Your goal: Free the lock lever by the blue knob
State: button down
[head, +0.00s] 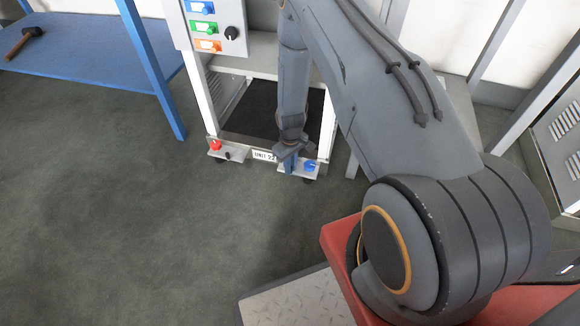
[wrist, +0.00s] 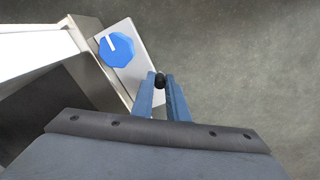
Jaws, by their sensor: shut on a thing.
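The blue knob (wrist: 117,49) with a white pointer mark sits on a light plate in the wrist view; it also shows in the head view (head: 310,166) at the lower right of the unit. The lock lever (wrist: 160,80) shows as a small black rounded tip beside the knob. My gripper (wrist: 160,84) is shut on it, the blue fingers on either side of the tip. In the head view my gripper (head: 290,160) is at the unit's lower right corner, and my arm hides the lever there.
A red knob (head: 215,145) and a black lever (head: 228,156) sit on the unit's lower left plate. A panel (head: 215,30) with coloured switches is above. A blue table (head: 90,60) with a hammer (head: 22,42) stands at left. The floor in front is clear.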

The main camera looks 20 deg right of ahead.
jog(key=c, duration=1.7)
grip_release()
notch_tip(320, 180, up, 8)
jog(key=p, duration=0.2)
jog(key=shift+f+p, duration=0.15)
jog(key=shift+p, duration=0.25)
